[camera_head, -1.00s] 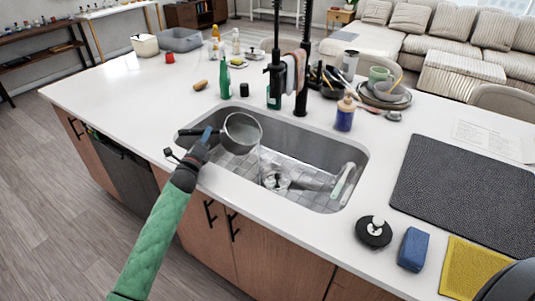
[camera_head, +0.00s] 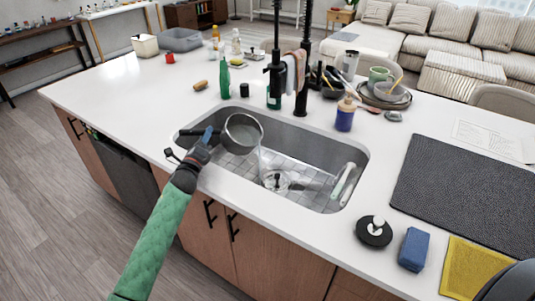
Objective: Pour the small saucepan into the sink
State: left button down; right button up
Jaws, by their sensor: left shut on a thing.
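The small saucepan (camera_head: 242,134) is grey metal and hangs tilted over the left part of the sink (camera_head: 318,146), its open mouth towards the camera. A thin clear stream (camera_head: 263,160) falls from its lower right rim and splashes near the drain. My left gripper (camera_head: 207,139) is shut on the saucepan's handle at the sink's front left edge. The fingertips are small and partly hidden by the wrist. My right gripper is not in view.
A black faucet (camera_head: 275,80) stands behind the sink, with a blue soap bottle (camera_head: 345,114) to its right. A black round lid-like disc (camera_head: 373,231), blue sponge (camera_head: 414,249) and dark mat (camera_head: 465,190) lie right of the sink. The counter at left is mostly clear.

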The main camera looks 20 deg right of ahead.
pick_arm(q)
jog(key=shift+s+d+r, duration=0.1)
jog(key=shift+s+d, duration=0.05)
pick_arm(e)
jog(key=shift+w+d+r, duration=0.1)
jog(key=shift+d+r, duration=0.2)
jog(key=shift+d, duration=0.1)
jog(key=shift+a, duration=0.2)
pick_arm(q)
jog(key=shift+s+d+m, duration=0.1)
jog(key=shift+s+m, duration=0.05)
jog(key=shift+m, duration=0.15)
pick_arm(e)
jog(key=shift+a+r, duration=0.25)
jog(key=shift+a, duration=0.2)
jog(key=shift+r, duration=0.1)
pick_arm(q)
jog(key=shift+s+d+b, duration=0.1)
jog(key=shift+s+b, duration=0.05)
jog(key=shift+b, duration=0.15)
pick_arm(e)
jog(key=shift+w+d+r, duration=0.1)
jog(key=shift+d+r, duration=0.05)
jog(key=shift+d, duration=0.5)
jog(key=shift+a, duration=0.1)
